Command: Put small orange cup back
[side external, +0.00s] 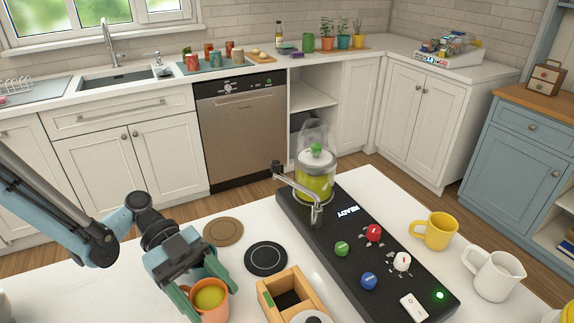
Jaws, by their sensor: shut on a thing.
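The small orange cup (213,313) is near the bottom edge of the side external view, upright or nearly so. It holds a yellow-green liquid. My gripper (201,287) has its green-tipped fingers on either side of the cup and is shut on it. The cup's base is cut off or hidden, so I cannot tell whether it touches the white counter. A brown round coaster (223,231) lies behind the cup. A black round coaster (266,258) with a thin ring mark lies to its right.
A wooden box (293,284) with a dark opening stands right of the cup. Beyond it is a black machine base (324,238) with coloured knobs, a metal spout and a glass jar (315,178) of green liquid. A yellow mug (434,231) and white pitcher (495,274) stand at right.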

